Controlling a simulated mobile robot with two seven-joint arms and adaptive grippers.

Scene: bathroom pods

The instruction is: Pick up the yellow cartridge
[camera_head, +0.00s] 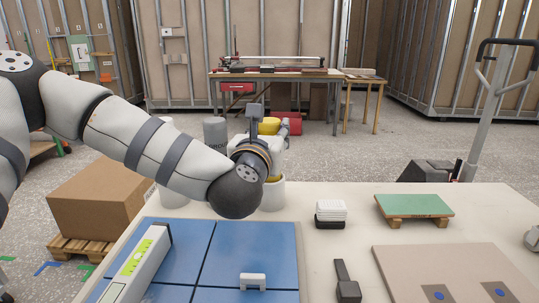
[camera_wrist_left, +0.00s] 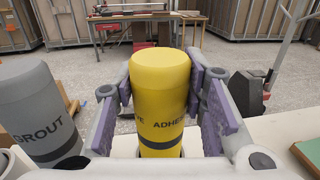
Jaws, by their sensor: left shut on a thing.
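The yellow cartridge (camera_wrist_left: 160,85) stands upright in the middle of the left wrist view, with part of an "ADHE..." label and a dark band near its lower end. My left gripper (camera_wrist_left: 163,108) is shut on it, with purple-padded fingers on both sides.
A grey grout cartridge (camera_wrist_left: 38,112) stands close on the left.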

